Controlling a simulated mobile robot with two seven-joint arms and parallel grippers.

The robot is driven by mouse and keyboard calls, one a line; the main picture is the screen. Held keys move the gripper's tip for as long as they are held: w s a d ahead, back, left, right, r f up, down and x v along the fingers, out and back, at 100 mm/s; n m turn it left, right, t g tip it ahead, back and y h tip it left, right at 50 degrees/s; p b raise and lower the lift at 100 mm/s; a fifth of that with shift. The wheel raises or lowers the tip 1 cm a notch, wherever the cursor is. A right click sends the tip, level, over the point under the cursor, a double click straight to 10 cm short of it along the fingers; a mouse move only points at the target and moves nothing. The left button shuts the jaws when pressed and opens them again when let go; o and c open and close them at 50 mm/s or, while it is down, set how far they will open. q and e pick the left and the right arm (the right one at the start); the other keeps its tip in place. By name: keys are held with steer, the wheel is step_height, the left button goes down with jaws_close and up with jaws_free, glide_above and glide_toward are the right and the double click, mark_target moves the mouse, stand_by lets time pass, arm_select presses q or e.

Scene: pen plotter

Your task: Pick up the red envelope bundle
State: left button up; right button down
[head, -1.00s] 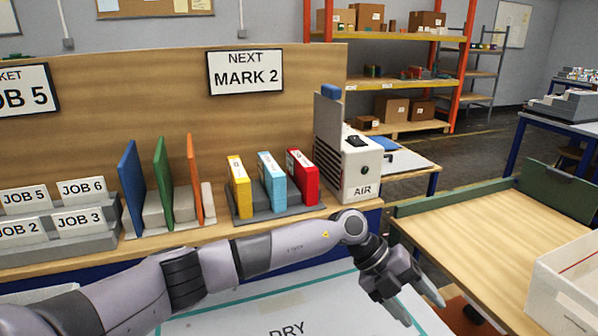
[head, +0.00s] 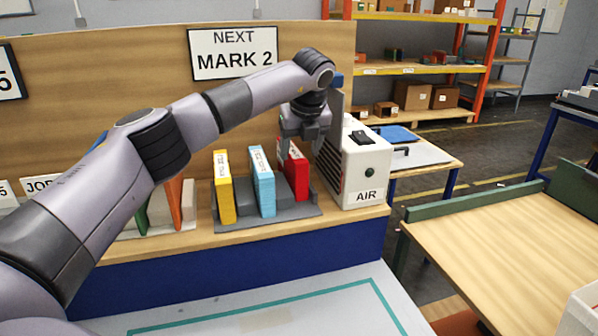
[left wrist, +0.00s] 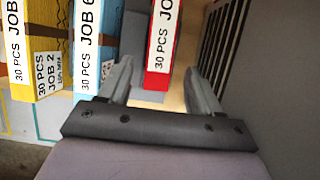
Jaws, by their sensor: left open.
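The red envelope bundle (head: 298,176) stands upright at the right end of a grey rack (head: 290,213) in the head view. My left gripper (head: 284,158) is over its upper part, pointing down, and partly hides it. In the left wrist view, the red bundle (left wrist: 160,48) shows between the two spread fingers of my left gripper (left wrist: 160,85), with space on both sides. The gripper is open and empty. The left finger is in the gap beside the blue bundle (left wrist: 97,40); I cannot tell whether it touches. My right gripper is not in view.
The blue bundle (head: 263,183) and a yellow bundle (head: 224,188) stand left of the red one. The white AIR box (head: 362,170) stands close on the right. The sign board (head: 120,75) rises behind. The pale surface (head: 270,300) in front is clear.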

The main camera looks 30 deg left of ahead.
mark_target(298, 158)
arm_select(q)
steer(key=p+x, duration=0.1)
steer(key=x, duration=0.5)
steer(key=shift+s+f, duration=0.15)
steer(key=c, duration=1.2)
